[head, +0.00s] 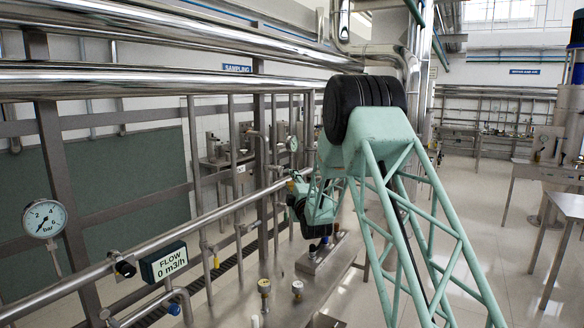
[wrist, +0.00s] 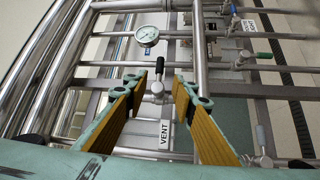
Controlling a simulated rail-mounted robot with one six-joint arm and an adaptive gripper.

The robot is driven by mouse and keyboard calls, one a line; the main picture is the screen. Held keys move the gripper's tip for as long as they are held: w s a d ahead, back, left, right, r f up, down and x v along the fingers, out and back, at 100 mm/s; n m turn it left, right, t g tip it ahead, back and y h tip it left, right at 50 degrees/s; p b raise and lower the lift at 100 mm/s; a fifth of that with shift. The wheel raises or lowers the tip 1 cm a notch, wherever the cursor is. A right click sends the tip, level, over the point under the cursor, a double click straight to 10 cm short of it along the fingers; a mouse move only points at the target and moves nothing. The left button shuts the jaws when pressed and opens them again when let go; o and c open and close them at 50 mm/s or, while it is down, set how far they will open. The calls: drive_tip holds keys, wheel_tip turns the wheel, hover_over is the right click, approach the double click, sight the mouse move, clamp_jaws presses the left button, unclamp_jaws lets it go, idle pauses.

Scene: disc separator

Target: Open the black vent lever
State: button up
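The black vent lever (wrist: 160,67) shows in the wrist view, upright in the picture on a metal valve (wrist: 157,90). A white VENT label (wrist: 165,134) sits below the valve in the picture. My gripper (wrist: 157,84) is open, with its yellow-lined fingers to the left and right of the lever and valve. A gap shows on both sides, and I see no contact. I cannot tell how far the fingertips are from the lever in depth. In the head view my arm reaches down to the pipework, and the vent lever cannot be made out.
A round gauge (wrist: 147,36) stands beyond the lever. Metal pipes run across behind the fingers. In the head view a FLOW display (head: 163,262) and a pressure gauge (head: 44,219) are at left.

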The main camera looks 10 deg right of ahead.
sight(286, 167)
drive_tip(key=shift+w, duration=0.2)
idle(0.4)
drive_tip(key=shift+w+a+r+p, duration=0.1)
drive_tip(key=shift+w+r+p, duration=0.2)
drive_tip(key=shift+w, duration=1.9)
drive_tip(key=shift+w+a+r+p, duration=0.1)
drive_tip(key=shift+w+r+p, duration=0.2)
drive_tip(key=shift+w, duration=1.95)
drive_tip(key=shift+w+a+r+p, duration=0.1)
drive_tip(key=shift+w+r+p, duration=0.2)
drive_tip(key=shift+w, duration=1.9)
clamp_jaws()
